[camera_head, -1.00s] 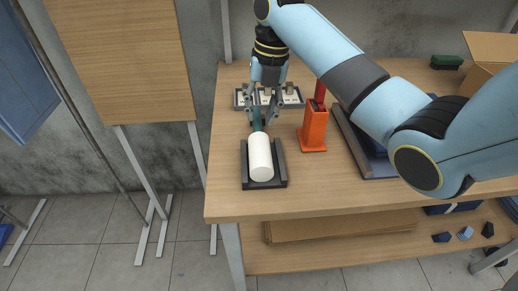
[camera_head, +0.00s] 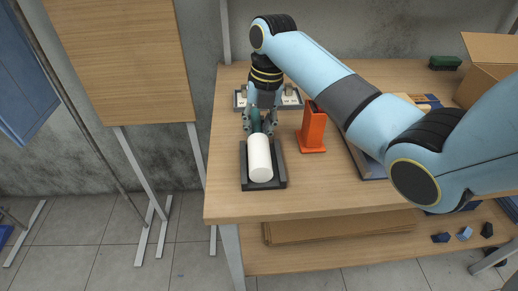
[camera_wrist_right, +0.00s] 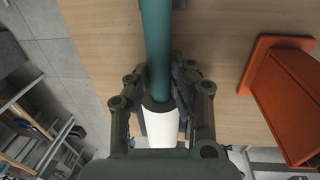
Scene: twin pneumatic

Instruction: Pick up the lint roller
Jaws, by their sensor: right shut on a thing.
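The lint roller has a white cylinder (camera_head: 259,160) and a teal-green handle. It lies in a dark grey tray (camera_head: 280,176) near the table's left front. My right gripper (camera_head: 260,126) is shut on its handle end, just behind the white cylinder. In the right wrist view, the gripper's fingers (camera_wrist_right: 163,90) close on both sides of the roller where the teal handle (camera_wrist_right: 157,40) meets the white part (camera_wrist_right: 160,128). Whether the roller has left the tray cannot be told. My left gripper is not in view.
An orange holder (camera_head: 312,130) stands close to the right of the tray. A grey strip with light fittings (camera_head: 292,98) lies behind the gripper. An open cardboard box (camera_head: 490,60) and a green object (camera_head: 445,62) are at the back right. The table's front left is clear.

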